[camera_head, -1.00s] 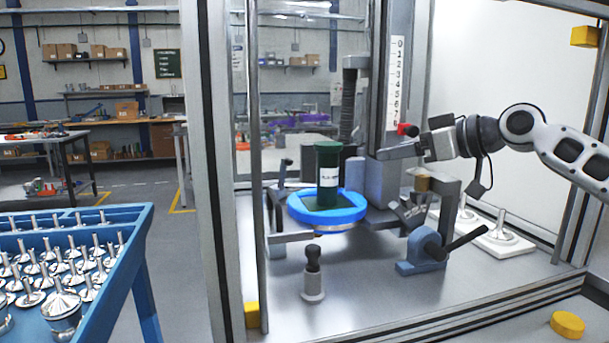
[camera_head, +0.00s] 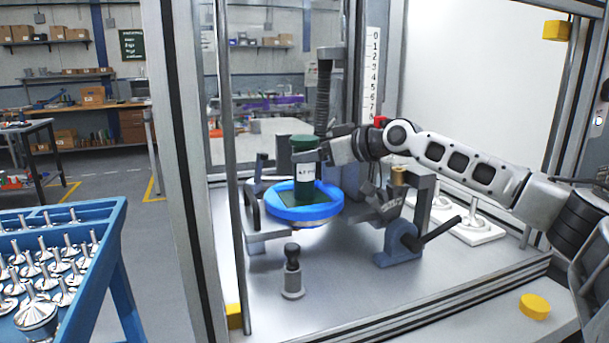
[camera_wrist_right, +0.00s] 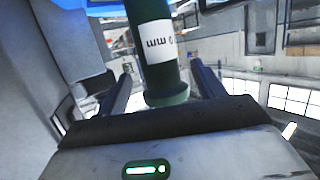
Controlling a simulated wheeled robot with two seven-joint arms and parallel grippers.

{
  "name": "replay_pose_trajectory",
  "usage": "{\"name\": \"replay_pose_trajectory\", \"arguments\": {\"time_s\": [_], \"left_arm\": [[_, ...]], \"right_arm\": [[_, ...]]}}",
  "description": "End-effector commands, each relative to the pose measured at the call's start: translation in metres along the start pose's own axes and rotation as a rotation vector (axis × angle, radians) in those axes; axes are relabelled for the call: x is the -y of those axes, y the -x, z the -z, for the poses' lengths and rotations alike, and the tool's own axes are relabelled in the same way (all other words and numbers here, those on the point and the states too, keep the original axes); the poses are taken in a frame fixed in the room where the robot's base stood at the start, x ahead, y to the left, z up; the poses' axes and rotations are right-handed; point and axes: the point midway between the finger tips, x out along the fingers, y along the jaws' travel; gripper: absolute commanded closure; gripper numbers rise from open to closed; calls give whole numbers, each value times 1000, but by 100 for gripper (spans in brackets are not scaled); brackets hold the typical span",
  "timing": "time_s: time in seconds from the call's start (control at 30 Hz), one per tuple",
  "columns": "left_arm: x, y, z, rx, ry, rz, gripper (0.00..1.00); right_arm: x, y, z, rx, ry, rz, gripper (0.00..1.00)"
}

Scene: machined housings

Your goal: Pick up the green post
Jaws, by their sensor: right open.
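The green post (camera_head: 304,175) stands upright on the blue round fixture (camera_head: 292,212), with a white label on its side. My right gripper (camera_head: 306,156) is open at the upper part of the post. In the right wrist view the post (camera_wrist_right: 153,50) stands between the two open fingers of the gripper (camera_wrist_right: 160,85), with its label upside down. I see gaps between the post and the fingers there. My left gripper is not in view.
A grey-blue clamp with a black lever (camera_head: 400,243) stands right of the fixture. A small black-knobbed post (camera_head: 292,270) stands in front. A frame upright (camera_head: 180,160) is at left, beside a blue rack (camera_head: 110,225) of metal parts. A white tray (camera_head: 478,233) lies at right.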

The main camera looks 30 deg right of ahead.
Motion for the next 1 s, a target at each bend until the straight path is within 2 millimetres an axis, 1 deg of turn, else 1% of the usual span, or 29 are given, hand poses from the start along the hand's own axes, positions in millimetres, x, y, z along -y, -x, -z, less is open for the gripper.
{"name": "replay_pose_trajectory", "arguments": {"time_s": [0.03, 0.1, 0.2, 0.47, 0.5, 0.57, 0.6, 0.67, 0.7, 0.73, 0.83, 0.87, 1.0], "left_arm": [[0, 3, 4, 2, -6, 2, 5], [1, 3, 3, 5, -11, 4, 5], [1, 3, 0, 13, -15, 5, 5], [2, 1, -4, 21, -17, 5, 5], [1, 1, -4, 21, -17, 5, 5], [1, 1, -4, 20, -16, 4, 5], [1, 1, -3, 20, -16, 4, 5], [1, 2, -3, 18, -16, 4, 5], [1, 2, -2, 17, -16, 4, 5], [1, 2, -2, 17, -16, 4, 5], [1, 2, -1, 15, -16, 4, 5], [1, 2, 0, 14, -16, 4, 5], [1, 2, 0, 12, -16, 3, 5]], "right_arm": [[2, -8, 4, -1, 0, 2, 32], [2, -19, 2, -1, -1, 2, 32], [2, -28, 2, -2, -1, 1, 32], [1, -31, 0, -1, 0, -1, 32], [1, -31, 0, -1, 0, 0, 37], [1, -31, 0, -1, 0, 0, 54], [1, -31, 0, -1, 0, 0, 65], [1, -31, 0, -1, 0, 0, 82], [1, -31, 0, -1, 0, 0, 93], [1, -31, 0, -1, 0, 0, 100], [1, -31, 0, -1, 0, 0, 100], [1, -30, 5, -11, 0, -1, 100], [1, -30, 5, -11, 0, -1, 100]]}}
